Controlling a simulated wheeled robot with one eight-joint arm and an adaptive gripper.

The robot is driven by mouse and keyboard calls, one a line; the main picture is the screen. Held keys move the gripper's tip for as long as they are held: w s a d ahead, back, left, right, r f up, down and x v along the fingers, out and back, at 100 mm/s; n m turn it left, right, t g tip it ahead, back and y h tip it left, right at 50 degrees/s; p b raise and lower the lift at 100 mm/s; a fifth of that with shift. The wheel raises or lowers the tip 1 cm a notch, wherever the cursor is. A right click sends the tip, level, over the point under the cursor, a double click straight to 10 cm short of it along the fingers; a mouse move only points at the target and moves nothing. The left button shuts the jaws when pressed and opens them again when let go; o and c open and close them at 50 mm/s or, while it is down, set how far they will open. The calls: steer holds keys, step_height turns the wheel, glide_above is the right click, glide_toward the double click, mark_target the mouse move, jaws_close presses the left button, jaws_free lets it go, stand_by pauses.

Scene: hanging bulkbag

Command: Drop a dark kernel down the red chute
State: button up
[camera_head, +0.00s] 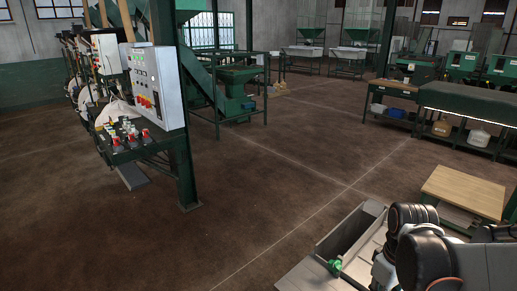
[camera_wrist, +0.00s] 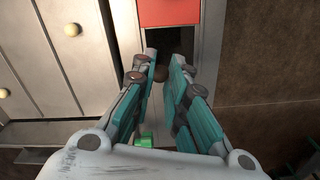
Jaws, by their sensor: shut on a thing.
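In the wrist view, my gripper (camera_wrist: 164,60) points at a dark opening (camera_wrist: 168,40) below a red panel (camera_wrist: 170,12), which looks like part of the red chute. The teal-padded fingers are close together. A small dark round kernel (camera_wrist: 158,76) shows between them, partly hidden in shadow. Two pale round kernels or balls (camera_wrist: 72,30) lie on the light panelled surface to the left. In the head view my arm hides the gripper and the red chute.
The head view shows an open grey box (camera_head: 352,232) beside my arm, with a small green object (camera_head: 335,265) at its near side. A wooden-topped low platform (camera_head: 463,190) stands to the right. A control panel (camera_head: 157,88) stands left. The middle floor is clear.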

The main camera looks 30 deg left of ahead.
step_height(320, 180, down, 6)
steer(key=b, duration=0.4)
steer(key=shift+r, duration=0.1)
steer(key=o, duration=0.7)
steer(key=shift+r, duration=0.1)
